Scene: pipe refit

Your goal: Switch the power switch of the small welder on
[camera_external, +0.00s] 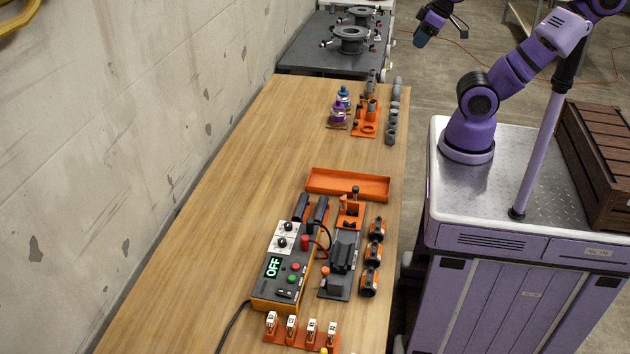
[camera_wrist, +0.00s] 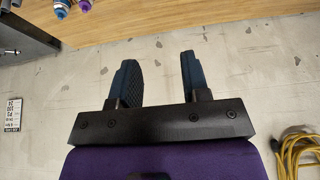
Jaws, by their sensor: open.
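The small welder (camera_external: 262,296) is a yellow and dark box on the near part of the wooden table in the external view. Its display (camera_external: 273,267) reads OFF in green. Beside the display are a red button and a green button (camera_external: 292,279), with a small dark switch (camera_external: 284,294) below them. Two black knobs sit on white plates behind the display. My gripper (camera_external: 441,28) is at the top of the external view, high and far from the welder. In the wrist view my gripper (camera_wrist: 157,75) is open, with nothing between its two fingers.
An orange tray (camera_external: 347,186) and a grey clamp fixture (camera_external: 341,262) lie near the welder. Black-and-orange clamps (camera_external: 370,281) stand at the table's right edge. An orange rack (camera_external: 287,337) is in front. The table's left middle is clear. A yellow cable (camera_wrist: 295,150) lies on the floor.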

